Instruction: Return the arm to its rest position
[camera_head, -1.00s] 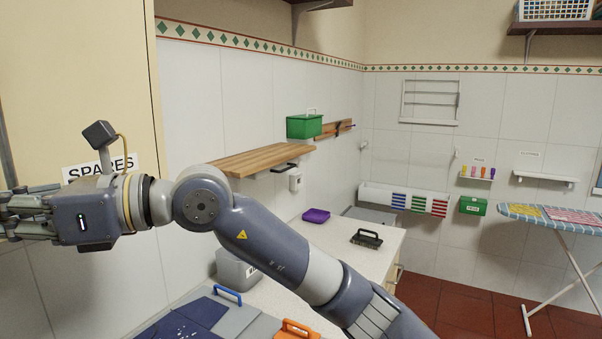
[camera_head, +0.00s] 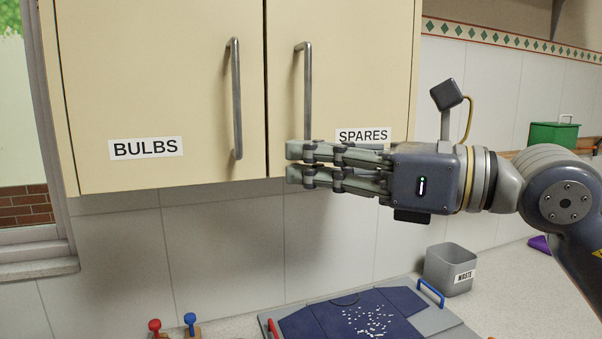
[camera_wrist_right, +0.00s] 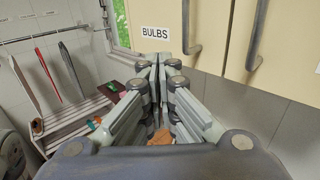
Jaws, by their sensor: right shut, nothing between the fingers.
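My right gripper (camera_head: 296,164) is in front of the lower part of the SPARES cupboard door (camera_head: 345,70) in the head view, its fingers pointing left. The fingers are together with nothing between them. In the right wrist view the closed fingers (camera_wrist_right: 158,65) point toward the BULBS label (camera_wrist_right: 155,32). My right arm (camera_head: 560,195) comes in from the right, held up above the counter. I cannot tell whether the gripper touches the door. My left gripper is not in view.
A BULBS cupboard door (camera_head: 160,80) is beside it. A wooden rack (camera_wrist_right: 75,120) shows in the wrist view.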

